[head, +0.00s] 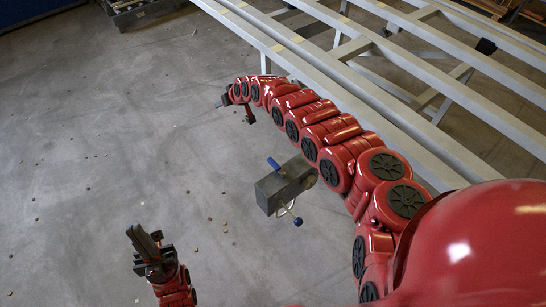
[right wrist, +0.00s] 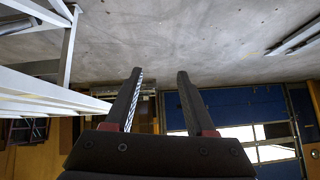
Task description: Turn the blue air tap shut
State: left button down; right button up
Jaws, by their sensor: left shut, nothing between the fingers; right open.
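A grey box-shaped unit (head: 284,186) shows mid-picture in the head view, beside my right arm. A blue lever, which looks like the air tap (head: 273,163), sticks up at its top edge. A blue knob (head: 298,221) shows below the box by a thin pale loop. My left gripper (head: 145,238) is shut and empty, low and left of the box, well apart from it. My right gripper is open and empty in the right wrist view (right wrist: 159,73).
A long pale metal frame (head: 420,125) with rails and crossbars runs along the upper right, close to my right arm. Bare concrete floor (head: 90,130) with small scattered bits lies open on the left. In the right wrist view, a blue panelled door (right wrist: 225,105) stands beyond.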

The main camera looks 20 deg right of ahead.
jog(key=s+d+n+g+h, duration=0.1)
jog(key=s+d+g+h, duration=0.1)
jog(key=s+d+g, duration=0.5)
jog(key=r+g+h, duration=0.1)
jog(key=r, duration=0.1)
send_over(273, 162)
jog(key=shift+n, duration=0.3)
notch_tip(273, 162, down, 15)
jog(key=shift+s+a+f+b, duration=0.1)
jog(key=shift+f+b, duration=0.1)
jog(key=shift+b, duration=0.15)
jog(key=shift+f, duration=1)
grip_shut()
